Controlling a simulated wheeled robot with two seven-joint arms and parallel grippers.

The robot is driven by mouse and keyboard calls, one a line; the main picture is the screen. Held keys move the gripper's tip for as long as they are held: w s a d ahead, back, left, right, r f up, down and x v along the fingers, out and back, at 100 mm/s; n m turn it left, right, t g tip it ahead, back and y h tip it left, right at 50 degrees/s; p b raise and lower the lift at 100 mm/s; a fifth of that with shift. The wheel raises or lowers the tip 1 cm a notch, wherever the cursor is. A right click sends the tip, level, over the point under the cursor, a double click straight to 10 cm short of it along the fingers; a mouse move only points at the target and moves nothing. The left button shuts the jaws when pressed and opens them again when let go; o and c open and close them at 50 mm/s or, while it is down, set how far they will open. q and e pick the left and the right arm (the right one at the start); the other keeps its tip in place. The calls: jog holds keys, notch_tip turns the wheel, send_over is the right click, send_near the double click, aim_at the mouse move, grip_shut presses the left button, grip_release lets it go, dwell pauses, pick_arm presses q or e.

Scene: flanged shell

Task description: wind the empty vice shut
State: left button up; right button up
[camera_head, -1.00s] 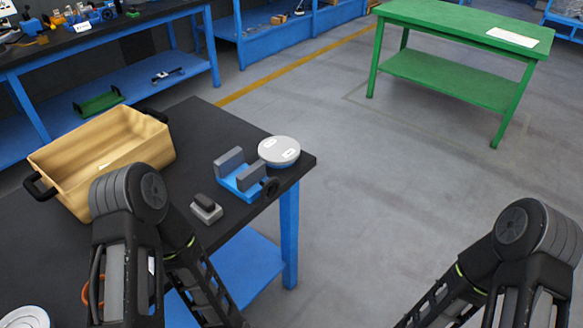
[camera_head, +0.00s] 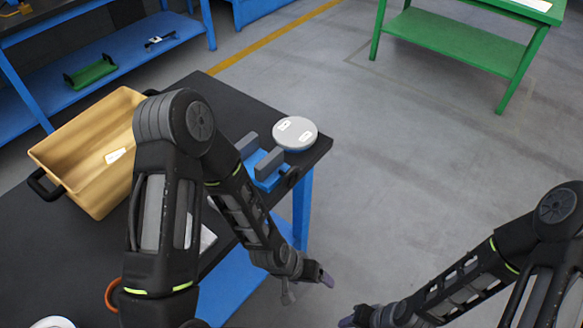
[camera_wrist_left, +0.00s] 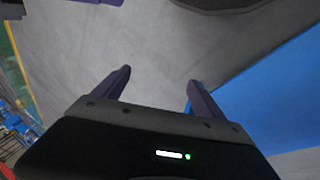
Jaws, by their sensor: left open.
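The vice (camera_head: 268,170) stands near the right edge of the dark table, with a blue base and two grey jaws apart from each other. Nothing shows between the jaws. Its dark round handwheel (camera_head: 291,177) faces the table's right edge. My left arm covers part of the vice's left side. My left gripper (camera_head: 308,279) is beyond the table's edge, in front of and below the vice, touching nothing. In the left wrist view its fingers (camera_wrist_left: 158,90) are apart and empty. My right gripper (camera_head: 352,319) is at the bottom, over the floor; its fingers are too small to read.
A round grey disc (camera_head: 295,133) with labels sits behind the vice. A tan crate (camera_head: 85,165) with black handles stands at the left of the table (camera_head: 45,240). A blue table leg (camera_head: 302,210) is close to my left gripper. Floor is open to the right.

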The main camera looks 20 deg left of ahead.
pick_arm(q)
jog(key=w+r+m+y+p, duration=0.1)
jog(key=w+r+m+p, duration=0.4)
jog(key=w+r, duration=0.55)
jog(key=w+r+m+p, duration=0.2)
jog(key=w+r+m, duration=0.6)
jog(key=r, duration=0.5)
notch_tip(320, 180, up, 8)
jog(key=m+g+y, duration=0.4)
jog(key=m, duration=0.6)
send_over(292, 169)
jog(key=shift+w+d+f, duration=0.1)
jog(key=shift+w+f, duration=0.1)
jog(key=shift+w, duration=0.25)
jog(key=shift+s, duration=0.1)
jog(key=shift+f, duration=0.1)
jog(key=shift+s+a+f+p, duration=0.15)
jog(key=shift+f+p, duration=0.1)
jog(key=shift+f, duration=1)
jog(key=shift+s+f+p, duration=0.2)
jog(key=shift+f+p, duration=0.05)
jog(key=shift+f, duration=1.05)
jog(key=shift+s+a+f+p, duration=0.15)
jog(key=shift+f+p, duration=0.1)
jog(key=shift+f, duration=1)
jog(key=shift+d, duration=0.1)
jog(key=shift+c, duration=0.4)
